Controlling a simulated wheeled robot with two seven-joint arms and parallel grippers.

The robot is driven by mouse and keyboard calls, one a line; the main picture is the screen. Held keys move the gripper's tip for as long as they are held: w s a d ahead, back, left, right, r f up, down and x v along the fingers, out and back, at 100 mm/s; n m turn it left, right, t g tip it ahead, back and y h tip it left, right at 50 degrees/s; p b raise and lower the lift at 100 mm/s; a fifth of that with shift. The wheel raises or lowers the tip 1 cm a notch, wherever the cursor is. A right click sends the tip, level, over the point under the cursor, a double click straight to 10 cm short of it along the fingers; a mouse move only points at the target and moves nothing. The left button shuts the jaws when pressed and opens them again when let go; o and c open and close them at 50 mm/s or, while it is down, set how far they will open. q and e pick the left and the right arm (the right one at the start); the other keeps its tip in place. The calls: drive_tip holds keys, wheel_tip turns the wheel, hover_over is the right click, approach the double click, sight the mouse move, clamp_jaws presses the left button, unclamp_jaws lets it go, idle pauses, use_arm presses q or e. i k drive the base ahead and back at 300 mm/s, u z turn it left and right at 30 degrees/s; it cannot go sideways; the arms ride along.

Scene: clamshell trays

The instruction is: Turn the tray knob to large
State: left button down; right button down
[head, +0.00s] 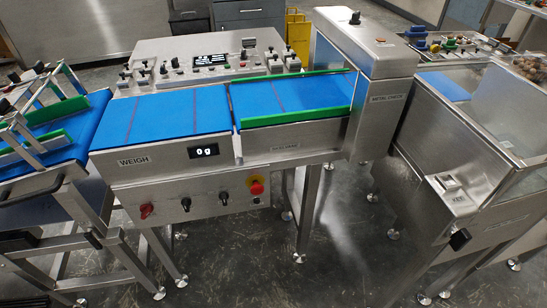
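A weighing machine marked WEIGH (132,161) stands in the middle, its display reading 0 g (204,151). A sloping control panel (208,62) behind the belts carries a lit screen (210,60) and several small dark knobs. Their labels are too small to read, so I cannot tell which is the tray knob or how it is set. Neither gripper is in view.
Blue belts (165,115) with green guides (290,116) run across the middle. A tall metal check housing (385,95) and a clear-walled cabinet (480,130) stand right. A rail-guided conveyor (45,130) is left. Bare floor (330,260) shows in front.

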sight(186, 203)
drive_tip(key=z, duration=1.75)
drive_tip(key=k, duration=1.2)
drive_tip(key=u, duration=2.2)
drive_tip(key=i, duration=0.5)
drive_tip(key=z, duration=0.1)
